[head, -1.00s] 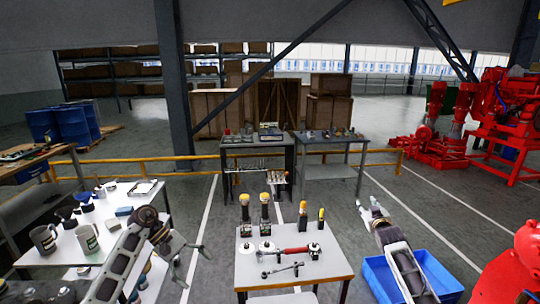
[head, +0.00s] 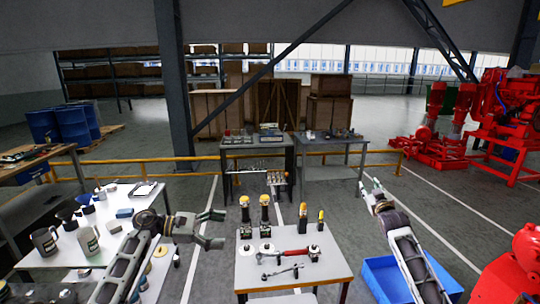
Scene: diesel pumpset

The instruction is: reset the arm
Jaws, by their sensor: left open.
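My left gripper (head: 216,229) is open and empty, pointing right in the gap between the white table on the left and the small middle table. Its two fingers are spread apart, short of the tools. My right gripper (head: 368,184) is raised to the right of the small table, above the floor and the blue bin, with its fingers pointing up and away. It is seen at a narrow angle, so how far its fingers are apart is unclear. Nothing shows in it.
The small table (head: 252,274) bears several upright yellow-topped tools, a red-handled tool (head: 292,254) and a wrench (head: 281,271). The white table (head: 152,204) holds mugs and small parts. A blue bin (head: 382,280) is under my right arm. A yellow rail (head: 204,158) crosses behind.

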